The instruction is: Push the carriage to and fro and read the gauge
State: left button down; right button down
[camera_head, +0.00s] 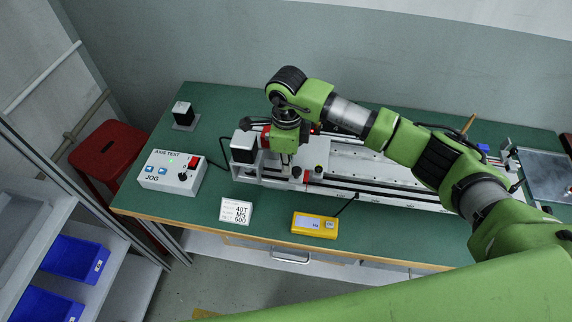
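The yellow gauge box (314,225) lies near the front edge of the green bench. It has a pale display, too small to read, and a black cable runs from its right end toward the gantry. The linear gantry (345,168) lies behind it, with long rails running left to right. My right arm reaches in from the right, and its wrist points down over the gantry's left end. My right gripper (286,158) is small and partly hidden by the wrist, near a red part (266,138). I cannot clearly make out the carriage or any contact. My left gripper is out of view.
A dark plate (546,175) lies far right.

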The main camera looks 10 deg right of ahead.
notch_tip(320, 180, up, 7)
jog(key=a+p, duration=0.1)
jog(key=p, duration=0.1)
jog(key=shift+w+a+r, duration=0.15)
jog(key=shift+w+a, duration=0.1)
jog(key=shift+w, duration=0.05)
dwell(0.6)
